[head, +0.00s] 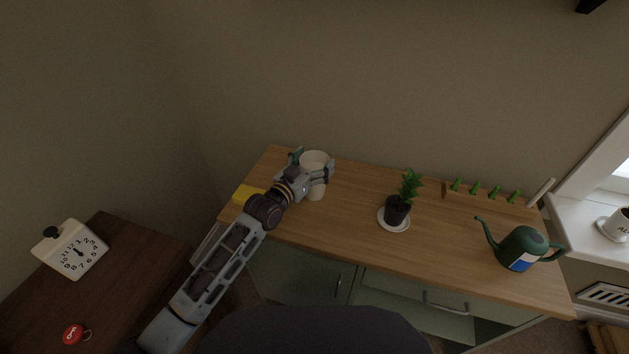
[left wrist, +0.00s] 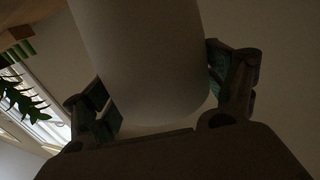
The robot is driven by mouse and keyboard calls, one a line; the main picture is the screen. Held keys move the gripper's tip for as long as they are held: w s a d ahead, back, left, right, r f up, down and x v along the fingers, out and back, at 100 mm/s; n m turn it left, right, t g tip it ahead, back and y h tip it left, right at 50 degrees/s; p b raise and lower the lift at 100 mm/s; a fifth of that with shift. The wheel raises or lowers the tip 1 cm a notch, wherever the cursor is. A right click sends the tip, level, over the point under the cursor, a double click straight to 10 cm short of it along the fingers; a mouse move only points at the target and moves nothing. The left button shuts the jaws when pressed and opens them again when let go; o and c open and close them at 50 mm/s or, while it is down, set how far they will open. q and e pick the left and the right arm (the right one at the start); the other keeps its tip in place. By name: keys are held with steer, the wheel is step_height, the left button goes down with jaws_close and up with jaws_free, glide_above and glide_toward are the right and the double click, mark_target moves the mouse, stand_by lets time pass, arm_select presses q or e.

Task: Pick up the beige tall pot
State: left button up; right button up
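The beige tall pot (head: 316,159) stands upright near the left end of the wooden cabinet top, close to the wall. It has an open round top and narrows downwards. My left gripper (head: 312,172) is at the pot, with one finger on each side of it. In the left wrist view the pot (left wrist: 145,60) fills the space between the two fingers (left wrist: 160,95). Both pads lie right at its sides; whether they press on it cannot be told. The pot's base seems to be on the cabinet top. My right gripper is not in view.
A yellow block (head: 245,194) lies left of my left gripper. A potted plant (head: 397,208) on a white saucer (head: 382,222), a green watering can (head: 521,247) and a row of green pegs (head: 475,189) stand to the right. The wood between pot and plant is clear.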

arm_select(q)
steer(key=c, duration=0.8)
steer(key=shift+r, duration=0.1)
steer(key=shift+c, duration=0.2)
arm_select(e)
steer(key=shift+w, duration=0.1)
